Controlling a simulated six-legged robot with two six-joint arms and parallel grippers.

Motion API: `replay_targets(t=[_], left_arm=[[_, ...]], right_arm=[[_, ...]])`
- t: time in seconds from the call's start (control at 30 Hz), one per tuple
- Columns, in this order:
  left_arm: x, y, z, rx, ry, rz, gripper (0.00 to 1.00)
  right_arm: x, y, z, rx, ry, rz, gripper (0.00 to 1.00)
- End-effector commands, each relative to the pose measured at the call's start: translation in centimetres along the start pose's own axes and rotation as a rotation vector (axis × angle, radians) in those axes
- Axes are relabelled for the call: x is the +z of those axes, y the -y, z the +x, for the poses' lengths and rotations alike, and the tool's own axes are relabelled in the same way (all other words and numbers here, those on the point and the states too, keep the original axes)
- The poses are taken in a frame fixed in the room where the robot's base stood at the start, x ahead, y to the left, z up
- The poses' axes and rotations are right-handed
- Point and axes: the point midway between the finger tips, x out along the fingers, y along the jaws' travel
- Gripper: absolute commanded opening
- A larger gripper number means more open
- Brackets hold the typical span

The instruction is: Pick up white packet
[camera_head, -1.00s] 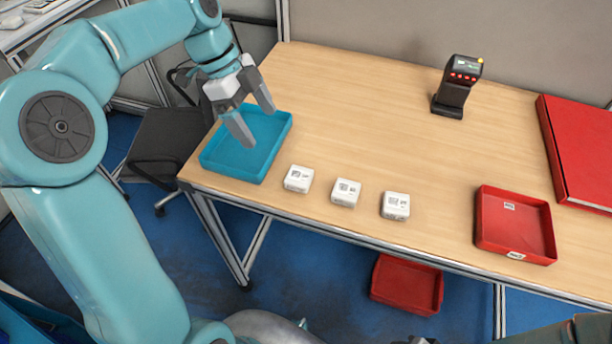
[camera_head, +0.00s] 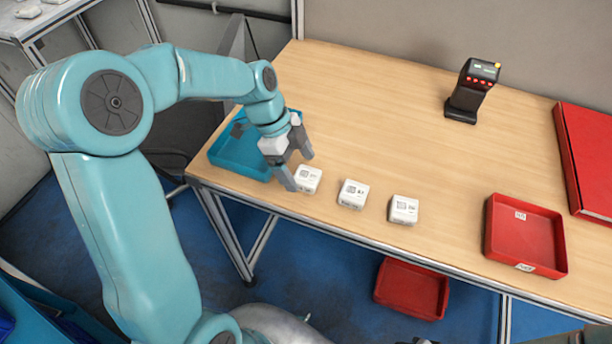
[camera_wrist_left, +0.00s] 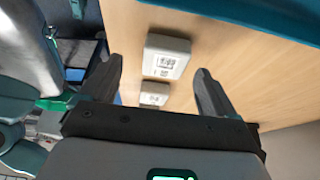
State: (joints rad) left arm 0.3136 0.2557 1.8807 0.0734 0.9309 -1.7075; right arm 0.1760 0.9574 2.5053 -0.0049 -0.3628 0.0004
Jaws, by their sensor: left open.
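Three small white packets with printed labels lie in a row on the wooden table: the left one (camera_head: 308,180), the middle one (camera_head: 353,194) and the right one (camera_head: 404,210). My left gripper (camera_head: 298,172) is open and empty, right at the left packet in the head view. In the left wrist view the open fingers (camera_wrist_left: 158,88) have a white packet (camera_wrist_left: 166,56) ahead between them, with a second packet (camera_wrist_left: 154,94) beyond. I cannot tell whether the fingers touch the left packet. My right gripper is not clearly visible.
A blue tray (camera_head: 228,160) stands at the table's left end, partly behind my left arm. A black scanner (camera_head: 468,92) stands at the back. A red tray (camera_head: 525,236) and a large red box (camera_head: 590,160) are at the right. A red bin (camera_head: 411,288) is below the table.

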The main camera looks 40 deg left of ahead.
Motion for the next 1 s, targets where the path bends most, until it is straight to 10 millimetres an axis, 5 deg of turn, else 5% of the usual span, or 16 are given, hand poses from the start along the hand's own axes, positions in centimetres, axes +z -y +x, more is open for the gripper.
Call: replay_targets(t=[0.2,0.43,0.63,0.67,1.0], left_arm=[[-0.3,0.2,2.8,0.003,-0.001,0.0,0.89],[-0.2,0.2,3.0,0.001,0.0,0.0,0.89],[-0.2,0.2,3.0,0.001,0.0,0.0,0.28],[-0.2,0.2,3.0,0.002,0.0,0.0,0.23],[-0.3,0.2,2.8,0.002,0.001,0.001,0.23]], right_arm=[[0.0,0.2,-0.5,0.0,-0.001,0.0,0.43],[0.0,0.2,-0.5,0.0,0.0,0.0,0.43],[0.0,0.2,-0.5,0.0,-0.001,0.0,0.43],[0.0,0.2,-0.5,0.0,-0.001,0.0,0.43],[0.0,0.1,-0.4,0.0,-0.001,0.0,0.43]])
